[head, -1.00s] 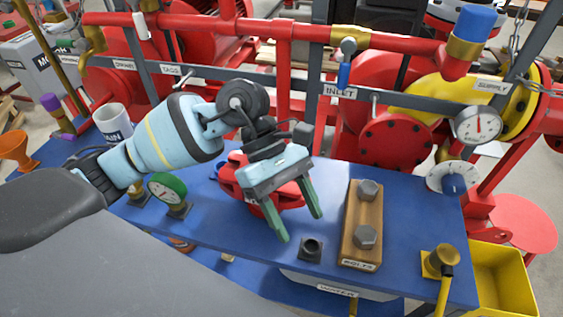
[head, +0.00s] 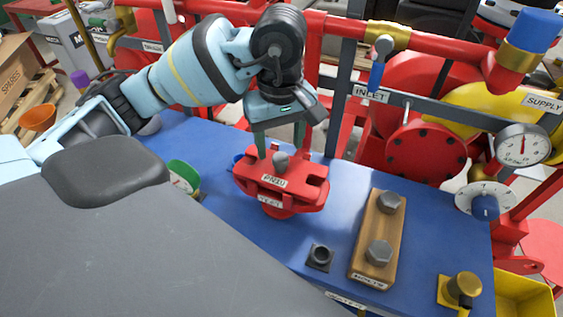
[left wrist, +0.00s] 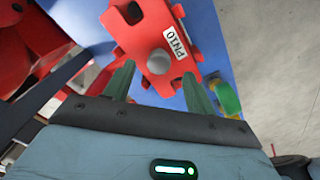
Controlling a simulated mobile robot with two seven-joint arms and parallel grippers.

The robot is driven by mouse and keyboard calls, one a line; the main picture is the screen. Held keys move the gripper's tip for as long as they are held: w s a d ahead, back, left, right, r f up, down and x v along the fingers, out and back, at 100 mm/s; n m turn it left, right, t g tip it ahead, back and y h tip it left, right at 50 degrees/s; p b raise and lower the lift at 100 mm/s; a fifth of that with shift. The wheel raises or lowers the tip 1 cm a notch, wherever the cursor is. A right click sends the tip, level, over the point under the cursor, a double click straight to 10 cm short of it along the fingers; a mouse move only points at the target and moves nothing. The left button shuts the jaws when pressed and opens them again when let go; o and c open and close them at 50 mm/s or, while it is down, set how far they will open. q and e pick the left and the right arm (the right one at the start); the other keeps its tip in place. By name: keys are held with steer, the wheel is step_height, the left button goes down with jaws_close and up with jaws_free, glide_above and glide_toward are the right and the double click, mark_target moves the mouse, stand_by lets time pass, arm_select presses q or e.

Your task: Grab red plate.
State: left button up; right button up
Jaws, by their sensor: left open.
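The red plate (head: 312,190), marked PN10, lies on a red base on the blue bench, with a grey round knob (head: 281,160) at its middle. It also shows in the left wrist view (left wrist: 128,38), ahead of the fingers. My left gripper (head: 280,150) is open with green fingers pointing down at the plate's far side. My right gripper is out of view.
A wooden block (head: 378,235) with two grey bolts and a small dark socket (head: 320,256) stand right of the plate. The red pipe rail (head: 335,25) and valves run behind. The blue bench between is clear.

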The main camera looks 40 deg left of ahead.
mark_target(280, 157)
arm_select(q)
steer(key=shift+w+f+p, duration=0.1)
steer(key=shift+f+p, duration=0.2)
steer(key=shift+f, duration=2.3)
steer(key=shift+c, duration=0.4)
steer(key=shift+r, duration=0.1)
jaws_close()
